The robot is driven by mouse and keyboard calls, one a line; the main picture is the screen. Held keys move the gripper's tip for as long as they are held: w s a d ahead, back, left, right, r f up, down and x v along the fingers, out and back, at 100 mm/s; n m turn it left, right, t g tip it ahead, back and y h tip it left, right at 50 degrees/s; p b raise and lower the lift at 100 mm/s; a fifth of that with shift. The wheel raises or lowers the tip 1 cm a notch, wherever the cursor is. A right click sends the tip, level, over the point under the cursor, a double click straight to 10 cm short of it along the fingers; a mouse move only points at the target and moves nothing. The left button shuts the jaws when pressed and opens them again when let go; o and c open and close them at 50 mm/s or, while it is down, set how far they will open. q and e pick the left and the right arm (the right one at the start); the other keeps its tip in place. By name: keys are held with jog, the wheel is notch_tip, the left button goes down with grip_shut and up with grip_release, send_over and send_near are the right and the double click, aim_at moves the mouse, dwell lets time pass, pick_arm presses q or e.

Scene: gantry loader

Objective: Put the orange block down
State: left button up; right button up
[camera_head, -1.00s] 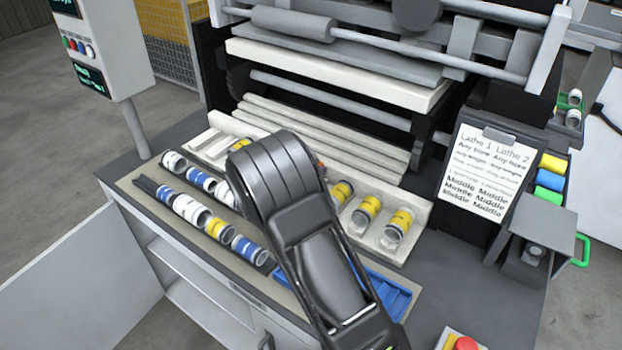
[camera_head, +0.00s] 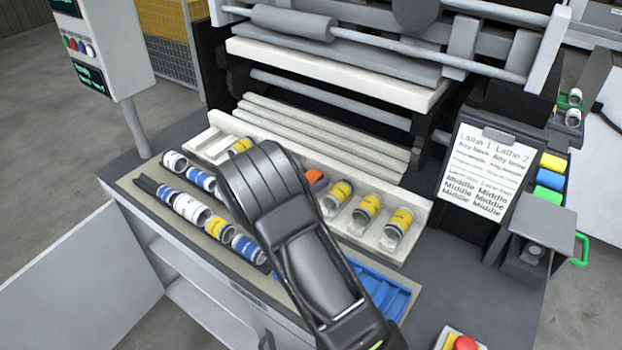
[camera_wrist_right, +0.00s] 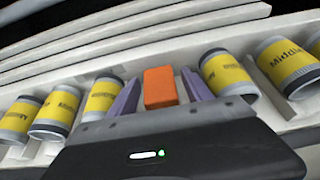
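The orange block (camera_head: 315,177) sits in the pale rack (camera_head: 420,205) between yellow-banded cylinders, partly hidden by my right arm in the head view. In the right wrist view, the block (camera_wrist_right: 160,88) stands between the two purple fingers of my right gripper (camera_wrist_right: 161,92). A narrow gap shows on each side of the block, so the fingers look open around it. How firmly the block's underside rests in the rack is hidden. In the head view the right gripper's fingers are mostly hidden behind its own wrist. My left gripper is not in view.
A front tray (camera_head: 140,178) holds several blue, white and yellow cylinders. A blue bin (camera_head: 385,290) is partly behind my arm. Pale machine bars (camera_head: 320,130) rise behind the rack.

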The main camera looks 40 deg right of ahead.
jog(key=shift+r, duration=0.2)
jog(key=shift+a, duration=0.35)
jog(key=b+v, duration=0.1)
jog(key=v, duration=1)
jog(key=shift+s+a, duration=0.1)
jog(key=shift+a, duration=0.1)
